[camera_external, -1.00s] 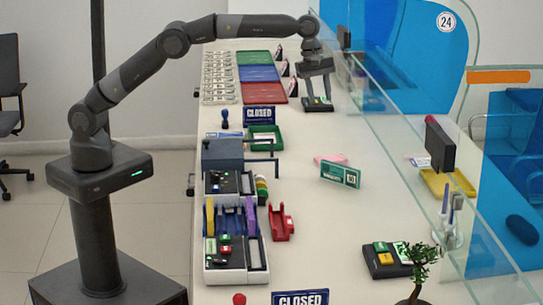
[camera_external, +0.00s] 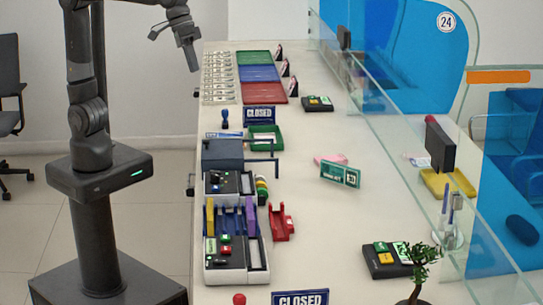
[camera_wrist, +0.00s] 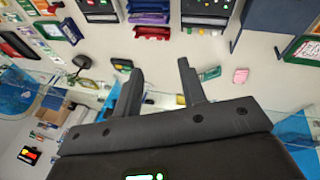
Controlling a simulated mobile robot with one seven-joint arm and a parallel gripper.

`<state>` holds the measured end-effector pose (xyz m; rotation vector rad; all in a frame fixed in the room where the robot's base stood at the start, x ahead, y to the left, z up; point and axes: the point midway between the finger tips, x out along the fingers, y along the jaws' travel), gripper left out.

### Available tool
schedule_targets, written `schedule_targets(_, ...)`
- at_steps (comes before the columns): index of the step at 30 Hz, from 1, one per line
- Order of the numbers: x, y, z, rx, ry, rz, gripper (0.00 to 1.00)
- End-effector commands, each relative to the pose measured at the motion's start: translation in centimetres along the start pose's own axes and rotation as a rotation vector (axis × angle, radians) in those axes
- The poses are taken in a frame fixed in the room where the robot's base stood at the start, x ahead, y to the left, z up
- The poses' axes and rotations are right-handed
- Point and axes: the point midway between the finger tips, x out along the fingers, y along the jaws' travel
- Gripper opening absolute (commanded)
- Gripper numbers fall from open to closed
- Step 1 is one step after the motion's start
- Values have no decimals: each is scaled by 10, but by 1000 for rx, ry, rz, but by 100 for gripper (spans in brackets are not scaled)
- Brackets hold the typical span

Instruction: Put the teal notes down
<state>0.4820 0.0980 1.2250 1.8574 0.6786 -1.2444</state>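My gripper (camera_external: 170,48) hangs in the air left of the counter, beyond its edge, with its fingers spread apart. In the wrist view the gripper (camera_wrist: 160,75) shows an empty gap between the two fingers. No bundle that I can surely name as the teal notes shows. A teal-green panel (camera_external: 340,174) with white markings stands tilted on the mid counter, in front of a pink item (camera_external: 330,159); I cannot tell whether it is notes or a sign. A similar teal item (camera_wrist: 209,73) and the pink item (camera_wrist: 240,75) show in the wrist view.
Green (camera_external: 254,57), blue (camera_external: 259,73) and red (camera_external: 264,93) trays line the far counter, with banknotes (camera_external: 218,75) to their left. A black keypad device (camera_external: 317,103) sits right of them. A glass screen (camera_external: 400,130) runs along the right.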

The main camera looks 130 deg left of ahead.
Motion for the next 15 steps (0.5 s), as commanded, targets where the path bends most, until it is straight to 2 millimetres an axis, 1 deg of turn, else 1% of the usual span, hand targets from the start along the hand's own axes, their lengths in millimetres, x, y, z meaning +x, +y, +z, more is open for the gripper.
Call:
schedule_targets(1, -5, -8, 22, 78, 5, 10, 38)
schedule_targets(2, -6, -13, 33, 128, 8, 14, 38)
schedule_targets(3, -7, -20, 48, 196, 11, 20, 38)
schedule_targets(5, -8, -31, 71, 296, 19, 28, 38)
schedule_targets(6, -7, -39, 85, 364, 24, 33, 38)
schedule_targets(8, -6, -52, 106, 465, 34, 39, 38)
schedule_targets(9, -4, -61, 120, 532, 39, 43, 38)
schedule_targets(12, 3, -83, 152, 690, 56, 52, 38)
schedule_targets(15, 10, -103, 175, 823, 73, 56, 38)
